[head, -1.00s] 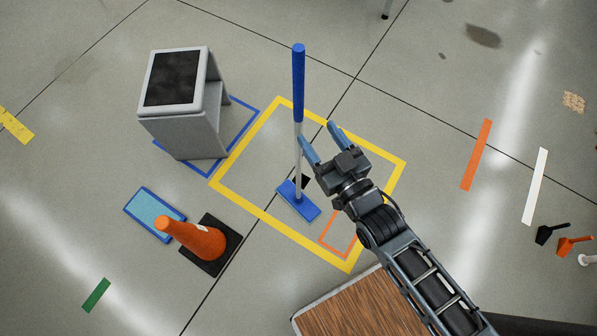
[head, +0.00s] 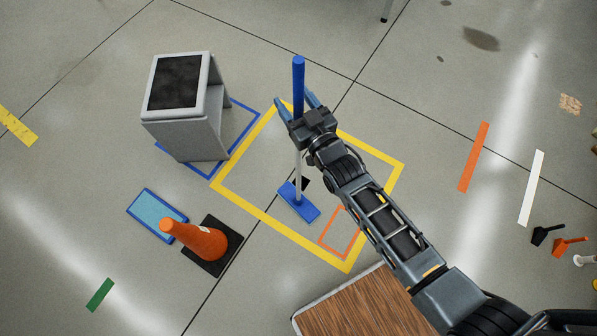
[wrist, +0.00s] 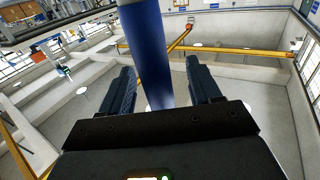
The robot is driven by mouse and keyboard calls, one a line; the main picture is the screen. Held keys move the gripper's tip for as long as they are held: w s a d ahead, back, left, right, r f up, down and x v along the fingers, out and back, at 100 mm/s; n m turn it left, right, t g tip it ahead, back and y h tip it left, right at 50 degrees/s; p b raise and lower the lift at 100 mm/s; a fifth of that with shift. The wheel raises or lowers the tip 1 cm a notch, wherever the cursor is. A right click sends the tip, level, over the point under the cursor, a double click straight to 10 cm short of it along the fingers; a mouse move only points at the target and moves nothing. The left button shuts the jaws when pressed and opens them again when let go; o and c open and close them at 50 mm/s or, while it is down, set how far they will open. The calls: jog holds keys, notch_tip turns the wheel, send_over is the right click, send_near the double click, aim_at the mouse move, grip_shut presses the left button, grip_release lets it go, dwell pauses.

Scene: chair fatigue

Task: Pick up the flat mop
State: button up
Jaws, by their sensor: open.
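The flat mop stands upright inside the yellow floor square. Its blue handle grip (head: 298,78) is at the top, with a pale shaft below and a blue flat head (head: 297,202) on the floor. My gripper (head: 296,102) is open at the blue grip, its two fingers to either side of it in the head view. In the wrist view the blue grip (wrist: 146,50) rises between the two open fingers (wrist: 160,88), with a gap visible on its right. My gripper hides part of the handle in the head view.
A grey box-like stand (head: 187,105) with a dark top is to the left. An orange cone (head: 200,240) on a black base stands at lower left beside a blue-framed pad (head: 157,215). A wooden surface (head: 365,305) is at the bottom.

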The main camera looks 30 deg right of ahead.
jog(key=shift+w, duration=0.15)
grip_shut()
jog(key=shift+r, duration=0.1)
dwell(0.4)
